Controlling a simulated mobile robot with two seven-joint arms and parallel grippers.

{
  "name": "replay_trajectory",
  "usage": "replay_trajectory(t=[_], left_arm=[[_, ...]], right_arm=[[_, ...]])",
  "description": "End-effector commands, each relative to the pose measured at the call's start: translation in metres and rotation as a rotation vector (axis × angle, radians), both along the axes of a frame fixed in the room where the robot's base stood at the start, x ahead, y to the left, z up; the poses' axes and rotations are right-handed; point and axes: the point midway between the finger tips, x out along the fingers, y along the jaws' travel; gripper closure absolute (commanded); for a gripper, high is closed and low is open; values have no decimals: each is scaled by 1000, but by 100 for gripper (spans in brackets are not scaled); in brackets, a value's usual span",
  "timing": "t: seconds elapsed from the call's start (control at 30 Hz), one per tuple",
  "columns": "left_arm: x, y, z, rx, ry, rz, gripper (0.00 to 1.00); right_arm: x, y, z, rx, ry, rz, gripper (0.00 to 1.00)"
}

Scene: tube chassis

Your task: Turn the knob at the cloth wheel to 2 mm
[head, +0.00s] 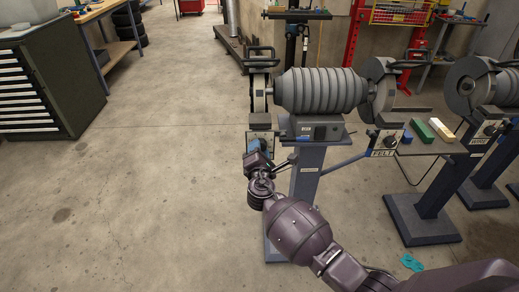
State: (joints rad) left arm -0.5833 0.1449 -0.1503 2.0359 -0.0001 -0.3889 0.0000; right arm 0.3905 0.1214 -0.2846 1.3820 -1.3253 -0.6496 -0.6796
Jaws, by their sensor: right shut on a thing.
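A grey polishing machine (320,92) with a ribbed body stands on a blue-grey pedestal. It has one wheel at each end. The narrow left wheel (259,95) has a small plate (266,143) in front of and below it. The right wheel's plate reads FELT (383,153). My right gripper (257,160) is in front of the left plate and shut on a knob there. The gripper hides the knob and most of the plate, so I cannot read the setting or the wheel's name. My left gripper is out of view.
A small shelf at right carries a blue, a green (421,129) and a cream block (442,130). A second machine (486,85) stands at far right. Drawer cabinet (50,80) at left. The floor (130,200) between is open. Teal pieces (411,263) lie on the floor.

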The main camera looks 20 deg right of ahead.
Motion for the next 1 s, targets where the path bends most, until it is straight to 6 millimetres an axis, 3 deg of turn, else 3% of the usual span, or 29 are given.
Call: replay_trajectory(t=[0.7,0.73,0.9,1.0], left_arm=[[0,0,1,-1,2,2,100],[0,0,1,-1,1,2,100],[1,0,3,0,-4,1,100],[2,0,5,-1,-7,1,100]], right_arm=[[0,0,-1,-76,23,0,84],[0,0,-1,-76,23,0,59],[0,0,-1,-76,23,0,35],[0,0,-1,-77,23,1,35]])
